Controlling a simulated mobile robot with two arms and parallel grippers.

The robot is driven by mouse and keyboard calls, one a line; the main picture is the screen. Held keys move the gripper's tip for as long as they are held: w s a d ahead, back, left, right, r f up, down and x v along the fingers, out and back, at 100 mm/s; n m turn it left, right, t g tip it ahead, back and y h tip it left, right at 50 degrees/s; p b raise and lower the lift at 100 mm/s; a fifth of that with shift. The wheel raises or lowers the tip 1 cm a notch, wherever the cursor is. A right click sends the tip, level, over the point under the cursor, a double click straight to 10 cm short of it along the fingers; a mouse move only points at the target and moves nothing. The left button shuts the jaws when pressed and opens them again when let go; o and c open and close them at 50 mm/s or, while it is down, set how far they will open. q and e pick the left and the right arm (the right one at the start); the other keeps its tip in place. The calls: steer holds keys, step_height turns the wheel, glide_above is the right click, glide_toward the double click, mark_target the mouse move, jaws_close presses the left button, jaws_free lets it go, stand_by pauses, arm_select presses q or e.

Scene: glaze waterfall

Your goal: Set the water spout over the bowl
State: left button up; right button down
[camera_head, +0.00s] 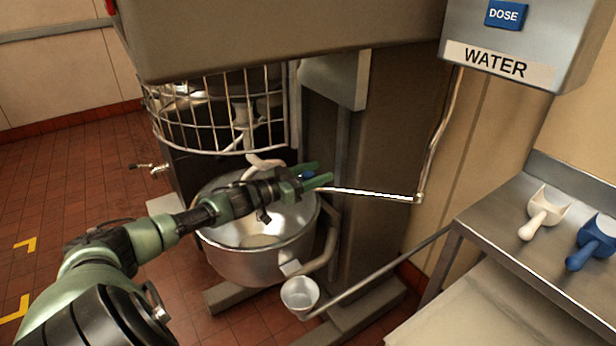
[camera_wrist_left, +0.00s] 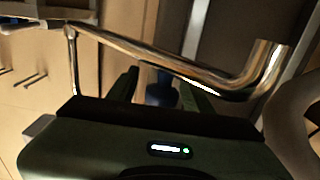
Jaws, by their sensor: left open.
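The steel water spout (camera_head: 375,193) runs left from its vertical pipe towards the mixer bowl's (camera_head: 255,262) right rim. Its far end is hidden behind my gripper in the head view. In the left wrist view the spout (camera_wrist_left: 150,55) crosses just past my fingers and ends in an upturned bend at the right. My left gripper (camera_head: 322,173) is open above the bowl's right side, beside the spout. It also shows in the left wrist view (camera_wrist_left: 160,100), with a small blue part (camera_wrist_left: 160,88) between its fingers. Whether the fingers touch this part is unclear. My right gripper is out of view.
The mixer's wire guard (camera_head: 215,110) and housing hang above the bowl. The WATER box (camera_head: 520,45) has a blue DOSE button (camera_head: 505,14). Two scoops, white (camera_head: 543,212) and blue (camera_head: 592,243), lie on the steel table (camera_head: 497,207).

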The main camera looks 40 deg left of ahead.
mark_target(304, 178)
arm_select(q)
steer(key=shift+p+v, duration=0.3)
steer(key=shift+v, duration=3.35)
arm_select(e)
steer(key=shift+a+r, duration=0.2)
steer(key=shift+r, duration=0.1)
